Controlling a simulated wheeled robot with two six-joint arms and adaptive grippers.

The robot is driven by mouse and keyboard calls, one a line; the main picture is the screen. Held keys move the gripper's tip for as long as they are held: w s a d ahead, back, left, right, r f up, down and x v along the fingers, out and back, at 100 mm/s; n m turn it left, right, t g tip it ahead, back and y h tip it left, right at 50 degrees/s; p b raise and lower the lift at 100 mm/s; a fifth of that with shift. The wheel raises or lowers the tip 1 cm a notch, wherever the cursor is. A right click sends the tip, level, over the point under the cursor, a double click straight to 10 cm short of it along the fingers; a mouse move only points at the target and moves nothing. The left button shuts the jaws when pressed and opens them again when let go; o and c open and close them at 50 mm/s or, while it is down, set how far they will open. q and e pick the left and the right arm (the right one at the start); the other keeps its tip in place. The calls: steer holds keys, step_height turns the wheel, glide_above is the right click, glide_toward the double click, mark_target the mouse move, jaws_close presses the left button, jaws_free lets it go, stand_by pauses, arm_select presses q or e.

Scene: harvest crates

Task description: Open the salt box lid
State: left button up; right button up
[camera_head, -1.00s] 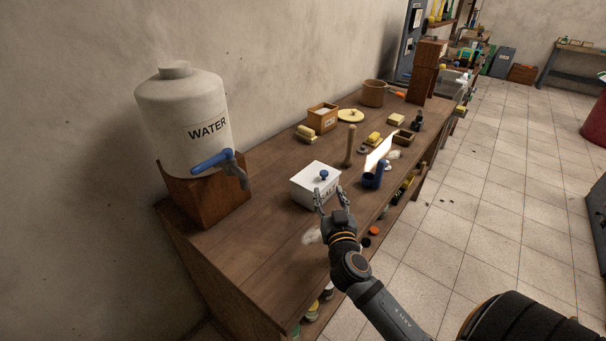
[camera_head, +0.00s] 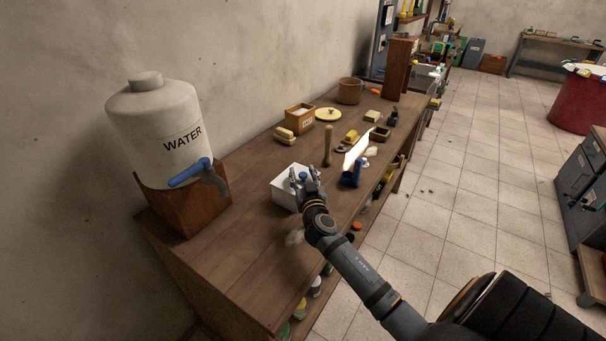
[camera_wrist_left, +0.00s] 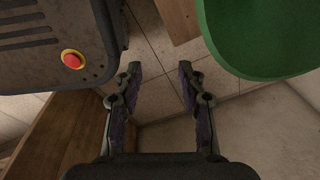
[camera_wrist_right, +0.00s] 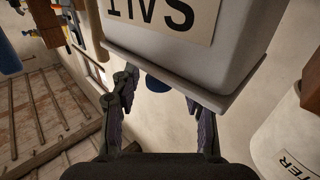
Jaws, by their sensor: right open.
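The salt box (camera_head: 284,187) is a white box on the wooden bench, with its lid (camera_wrist_right: 165,68) down on it. Its label shows upside down in the right wrist view. A blue knob (camera_head: 303,176) stands on the lid; it also shows in the right wrist view (camera_wrist_right: 157,84). My right gripper (camera_head: 306,170) is open at the box, its fingers on either side of the knob in the picture. I cannot tell whether they touch it. My left gripper (camera_wrist_left: 160,78) is open and empty, shown only in its wrist view, away from the box.
A water jug (camera_head: 155,130) with a blue tap stands on a wooden block left of the box. The bench's near left surface (camera_head: 225,255) is bare.

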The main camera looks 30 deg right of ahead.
steer(key=shift+c, duration=1.3)
jaws_close()
